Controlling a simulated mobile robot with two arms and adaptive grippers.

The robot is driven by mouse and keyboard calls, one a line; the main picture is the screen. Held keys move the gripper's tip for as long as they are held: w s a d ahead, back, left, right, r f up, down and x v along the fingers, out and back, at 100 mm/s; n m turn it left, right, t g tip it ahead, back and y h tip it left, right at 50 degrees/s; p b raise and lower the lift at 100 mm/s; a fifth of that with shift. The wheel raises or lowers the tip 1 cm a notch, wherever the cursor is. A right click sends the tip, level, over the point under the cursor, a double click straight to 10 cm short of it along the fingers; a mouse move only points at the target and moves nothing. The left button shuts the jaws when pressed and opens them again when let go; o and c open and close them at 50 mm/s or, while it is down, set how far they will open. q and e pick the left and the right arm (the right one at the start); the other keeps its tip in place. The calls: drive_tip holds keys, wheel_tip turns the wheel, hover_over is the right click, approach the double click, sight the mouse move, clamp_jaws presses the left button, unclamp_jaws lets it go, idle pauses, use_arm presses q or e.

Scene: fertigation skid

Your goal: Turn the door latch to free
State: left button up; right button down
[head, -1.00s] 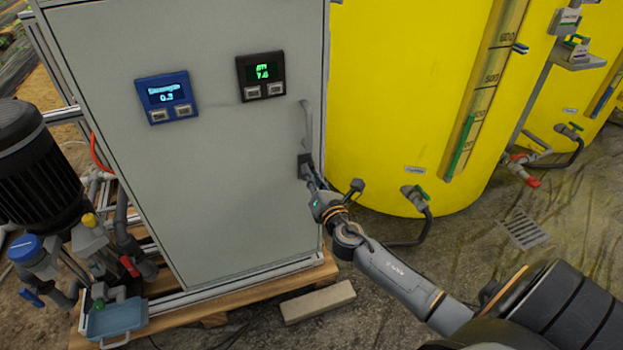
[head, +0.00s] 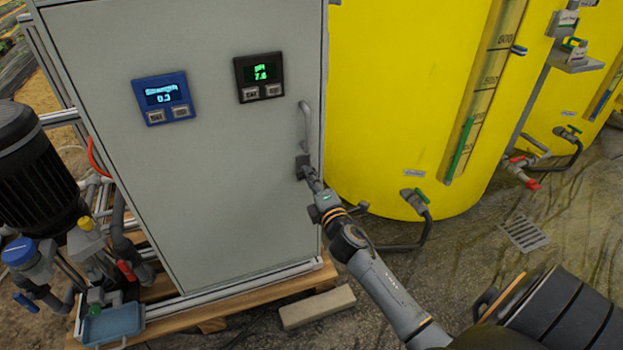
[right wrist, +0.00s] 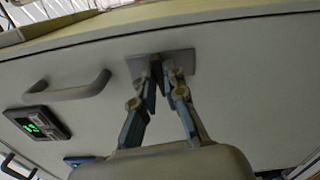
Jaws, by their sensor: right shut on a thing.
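The grey cabinet door (head: 225,190) is closed. The door latch (head: 301,163) is a small dark grey plate at the door's right edge, below the upright handle. My right gripper (head: 309,175) reaches it from below right and is shut on the latch. In the right wrist view the latch plate (right wrist: 181,62) is behind the fingertips of my right gripper (right wrist: 160,68). The fingers hide the turning part, so its angle cannot be told. My left gripper is not in view.
The bar handle (head: 306,124) stands just above the latch; it also shows in the right wrist view (right wrist: 80,91). Blue (head: 164,98) and black (head: 260,77) displays are on the door. A yellow tank (head: 400,100) stands close on the right. A pale block (head: 317,307) lies below.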

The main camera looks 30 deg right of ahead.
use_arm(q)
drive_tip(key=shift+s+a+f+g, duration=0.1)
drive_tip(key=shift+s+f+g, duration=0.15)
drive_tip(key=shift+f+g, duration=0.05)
use_arm(e)
drive_tip(key=shift+m, duration=0.8)
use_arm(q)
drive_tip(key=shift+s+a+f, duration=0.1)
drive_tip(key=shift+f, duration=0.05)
use_arm(e)
drive_tip(key=c, duration=1.4)
unclamp_jaws()
drive_tip(key=shift+f, duration=0.1)
drive_tip(key=v, duration=1.2)
drive_tip(key=shift+d, duration=0.1)
